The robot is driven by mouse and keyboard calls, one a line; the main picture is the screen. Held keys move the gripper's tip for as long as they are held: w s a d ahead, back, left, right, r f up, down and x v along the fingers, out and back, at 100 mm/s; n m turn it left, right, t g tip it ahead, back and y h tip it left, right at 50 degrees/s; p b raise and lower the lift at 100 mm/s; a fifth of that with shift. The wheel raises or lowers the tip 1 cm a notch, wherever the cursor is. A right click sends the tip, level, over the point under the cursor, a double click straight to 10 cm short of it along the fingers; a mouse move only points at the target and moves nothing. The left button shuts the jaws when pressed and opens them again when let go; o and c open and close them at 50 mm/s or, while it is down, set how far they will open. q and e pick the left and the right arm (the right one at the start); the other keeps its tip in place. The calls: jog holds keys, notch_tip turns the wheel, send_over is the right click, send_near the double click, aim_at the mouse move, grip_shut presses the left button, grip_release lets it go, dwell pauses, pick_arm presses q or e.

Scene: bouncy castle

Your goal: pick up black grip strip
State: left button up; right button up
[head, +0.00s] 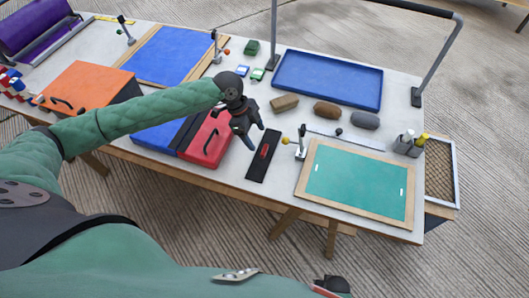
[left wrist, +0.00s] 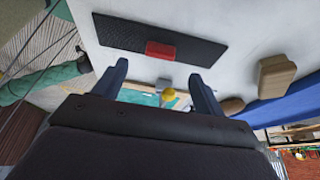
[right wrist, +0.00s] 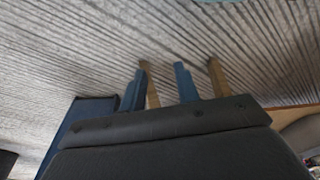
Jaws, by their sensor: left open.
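The black grip strip (head: 258,168) is a long flat dark piece lying on the grey table near its front edge, with a red block (head: 264,151) on it. In the left wrist view the strip (left wrist: 125,34) lies crosswise ahead of the fingers, and the red block (left wrist: 160,49) sits at its near edge. My left gripper (head: 249,136) is open and empty, above the table just left of the strip and apart from it. My right gripper (right wrist: 160,78) is open and empty, over the floor, with table legs beyond it.
A red case (head: 206,140) stands left of the strip. A small clamp stand with a yellow knob (head: 300,148) and a green board in a wooden frame (head: 357,186) are to the right. Brown blocks (head: 285,103) and a blue tray (head: 328,78) lie behind.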

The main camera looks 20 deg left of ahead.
aim_at(264, 149)
pick_arm(q)
jog(key=p+x, duration=0.3)
jog(key=x, duration=0.2)
jog(key=shift+d+f, duration=0.2)
jog(key=shift+f, duration=0.1)
jog(key=shift+d+f, duration=0.15)
jog(key=shift+f, duration=0.35)
pick_arm(e)
jog(key=s+d+f, duration=0.2)
jog(key=d+f, duration=0.1)
jog(key=f, duration=0.5)
jog(key=shift+s+d, duration=0.15)
pick_arm(q)
jog(key=shift+c, duration=0.2)
jog(key=c, duration=1)
pick_arm(e)
jog(key=shift+d, duration=0.1)
